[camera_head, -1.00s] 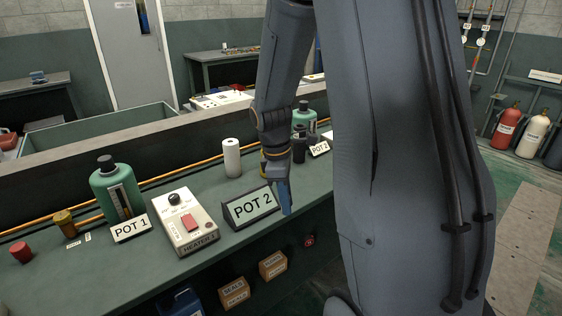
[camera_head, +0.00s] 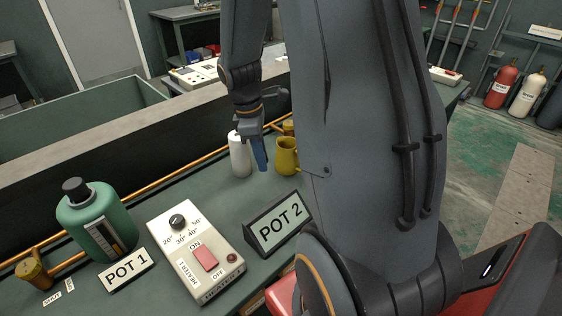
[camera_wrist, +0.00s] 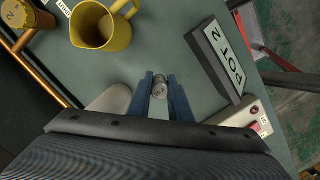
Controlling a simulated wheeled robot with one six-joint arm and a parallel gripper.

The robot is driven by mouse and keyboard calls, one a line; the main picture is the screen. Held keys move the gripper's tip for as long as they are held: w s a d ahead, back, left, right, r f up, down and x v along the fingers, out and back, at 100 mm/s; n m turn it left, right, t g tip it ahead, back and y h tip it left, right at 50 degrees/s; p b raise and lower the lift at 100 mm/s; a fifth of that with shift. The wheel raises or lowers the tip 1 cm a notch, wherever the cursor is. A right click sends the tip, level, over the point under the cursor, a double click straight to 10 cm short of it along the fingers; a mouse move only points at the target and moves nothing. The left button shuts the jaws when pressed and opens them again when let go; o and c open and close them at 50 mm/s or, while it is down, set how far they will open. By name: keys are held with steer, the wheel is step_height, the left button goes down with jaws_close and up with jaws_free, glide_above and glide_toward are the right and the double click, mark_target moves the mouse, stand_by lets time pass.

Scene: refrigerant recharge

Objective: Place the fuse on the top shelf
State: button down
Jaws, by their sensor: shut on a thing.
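My gripper (camera_head: 262,160) points down above the bench, between the white cylinder and the yellow mug in the head view. In the wrist view its blue fingers (camera_wrist: 159,92) are shut on a small grey metallic cylinder, which looks like the fuse (camera_wrist: 160,84). Only the fuse's end shows between the fingertips. The fuse cannot be made out in the head view. I cannot identify the top shelf in either current view.
On the bench (camera_head: 190,180) stand a yellow mug (camera_head: 287,158), a white cylinder (camera_head: 240,157), the POT 2 sign (camera_head: 279,225), a heater box (camera_head: 194,250), a green bottle (camera_head: 95,225) and the POT 1 sign (camera_head: 127,271). A dark wall ledge (camera_head: 120,125) runs behind.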

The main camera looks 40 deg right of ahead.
steer(key=shift+s+f+p, duration=0.1)
steer(key=shift+f+p, duration=0.55)
steer(key=shift+f, duration=3.75)
steer(key=shift+f, duration=0.2)
steer(key=c, duration=1.6)
jaws_free()
steer(key=shift+c, duration=0.2)
steer(key=shift+r, duration=0.1)
